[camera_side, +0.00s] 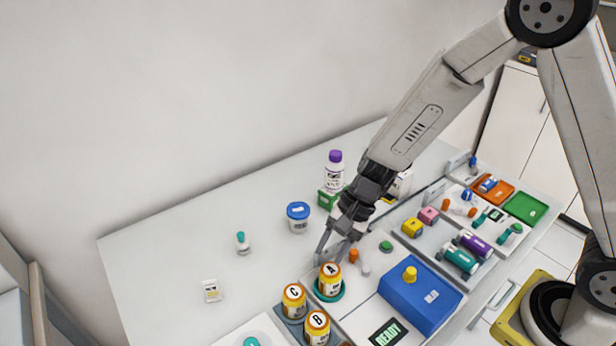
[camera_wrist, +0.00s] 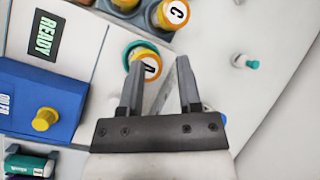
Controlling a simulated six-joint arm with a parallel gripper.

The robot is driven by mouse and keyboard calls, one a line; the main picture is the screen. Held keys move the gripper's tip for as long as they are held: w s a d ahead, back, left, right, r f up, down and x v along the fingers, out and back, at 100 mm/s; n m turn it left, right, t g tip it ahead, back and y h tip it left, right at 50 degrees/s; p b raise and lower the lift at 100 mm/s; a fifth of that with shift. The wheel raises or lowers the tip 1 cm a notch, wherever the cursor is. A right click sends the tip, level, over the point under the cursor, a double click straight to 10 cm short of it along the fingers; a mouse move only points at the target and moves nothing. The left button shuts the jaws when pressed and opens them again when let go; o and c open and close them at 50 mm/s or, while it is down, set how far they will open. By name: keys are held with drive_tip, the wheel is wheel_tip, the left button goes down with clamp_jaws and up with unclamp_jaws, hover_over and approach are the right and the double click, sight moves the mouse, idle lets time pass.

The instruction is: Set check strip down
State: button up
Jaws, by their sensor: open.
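I cannot pick out the check strip for certain. A small white card with dark and yellow marks (camera_side: 212,290) lies flat on the bare counter at the left in the side view and may be it. My gripper (camera_side: 335,243) is open, pointing down beside the orange bottle marked A (camera_side: 330,279). In the wrist view my gripper (camera_wrist: 160,80) shows its two fingers apart, with bottle A (camera_wrist: 146,69) seen beyond and between them. No held object shows clearly between the fingers. A thin pale edge runs between them, and I cannot tell what it belongs to.
Bottles C (camera_side: 294,299) and B (camera_side: 317,327) stand close to bottle A. A blue box with a yellow knob (camera_side: 420,298) and a READY display (camera_side: 388,333) are to the right. A blue-lidded tub (camera_side: 298,217) stands behind. The left counter is mostly clear.

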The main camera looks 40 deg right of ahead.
drive_tip(key=s+d+r+n+t+h, duration=0.1)
drive_tip(key=s+d+r+n+h, duration=0.2)
drive_tip(key=d, duration=0.4)
drive_tip(key=s+d+r+n+t+h, duration=0.1)
drive_tip(key=s+d+r+n+h, duration=0.2)
drive_tip(key=s+d+n, duration=0.2)
drive_tip(key=shift+d+n+t+h, duration=0.3)
drive_tip(key=shift+d+n, duration=0.9)
drive_tip(key=shift+n, duration=0.1)
